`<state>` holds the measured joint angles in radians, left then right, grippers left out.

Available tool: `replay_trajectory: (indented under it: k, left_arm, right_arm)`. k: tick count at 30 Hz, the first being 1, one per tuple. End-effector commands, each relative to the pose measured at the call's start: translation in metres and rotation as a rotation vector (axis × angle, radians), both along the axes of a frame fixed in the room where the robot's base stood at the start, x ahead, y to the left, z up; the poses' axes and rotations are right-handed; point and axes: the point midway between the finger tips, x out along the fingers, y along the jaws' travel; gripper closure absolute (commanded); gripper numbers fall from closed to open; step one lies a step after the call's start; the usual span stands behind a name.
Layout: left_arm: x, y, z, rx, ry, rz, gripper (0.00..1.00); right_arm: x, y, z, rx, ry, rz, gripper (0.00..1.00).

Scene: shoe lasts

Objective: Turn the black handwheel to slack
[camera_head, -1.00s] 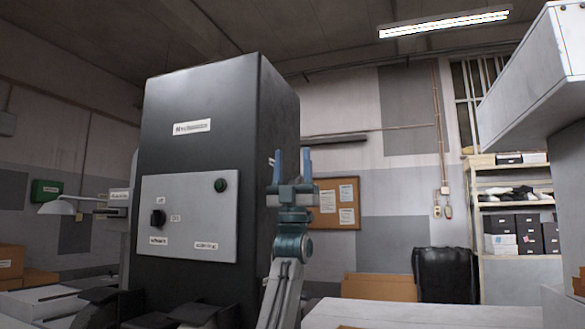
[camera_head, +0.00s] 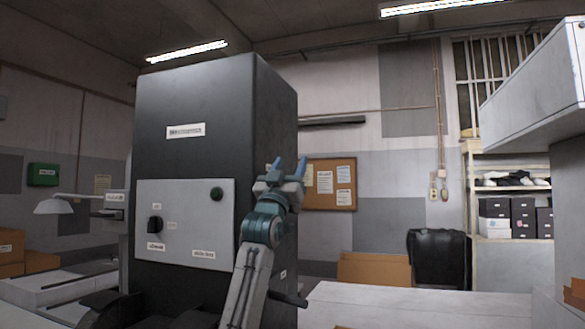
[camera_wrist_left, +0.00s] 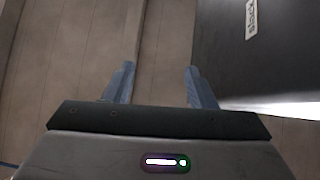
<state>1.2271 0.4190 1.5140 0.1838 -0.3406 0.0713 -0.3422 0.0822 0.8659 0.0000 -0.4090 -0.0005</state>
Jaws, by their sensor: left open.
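My left gripper (camera_head: 289,165) is raised beside the right side of a tall dark cabinet (camera_head: 200,95). Its two blue fingers are apart and empty, pointing up; they also show apart in the left wrist view (camera_wrist_left: 158,85). I cannot make out a clear handwheel. A dark bar-like part (camera_head: 290,300) shows low by the cabinet's right side, partly behind my arm. The wrist view shows a dark cabinet face (camera_wrist_left: 270,60) with a white label (camera_wrist_left: 251,18) that appears to read "slack". My right gripper is not in view.
A pale tabletop (camera_head: 400,305), cardboard (camera_head: 375,268) and a black draped object (camera_head: 438,258) are to the right. Shelves (camera_head: 515,190) stand farther right.

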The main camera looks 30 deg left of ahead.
Motion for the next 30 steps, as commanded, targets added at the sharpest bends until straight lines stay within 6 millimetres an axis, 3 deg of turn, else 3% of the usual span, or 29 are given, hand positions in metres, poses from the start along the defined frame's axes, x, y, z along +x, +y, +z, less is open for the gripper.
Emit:
replay_trajectory:
  k: [1,9,15,20,23,30]
  left_arm:
    - [0.002,0.003,0.011,-0.014,0.083,0.002,0.49]
    - [-0.001,0.016,-0.021,-0.12,0.549,0.029,0.49]
    - [-0.016,0.02,-0.047,-0.174,0.761,0.059,0.49]
    - [-0.018,0.021,-0.056,-0.19,0.817,0.068,0.49]
    - [-0.009,0.023,-0.056,-0.192,0.821,0.067,0.49]
    - [0.035,0.034,-0.053,-0.192,0.822,0.067,0.49]
  right_arm:
    - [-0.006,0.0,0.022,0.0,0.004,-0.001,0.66]
    - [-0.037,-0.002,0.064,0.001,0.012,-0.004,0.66]
    - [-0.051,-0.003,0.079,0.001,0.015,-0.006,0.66]
    - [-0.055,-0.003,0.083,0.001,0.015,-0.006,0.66]
    - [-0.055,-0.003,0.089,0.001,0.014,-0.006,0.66]
    - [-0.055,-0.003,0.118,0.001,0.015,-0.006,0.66]
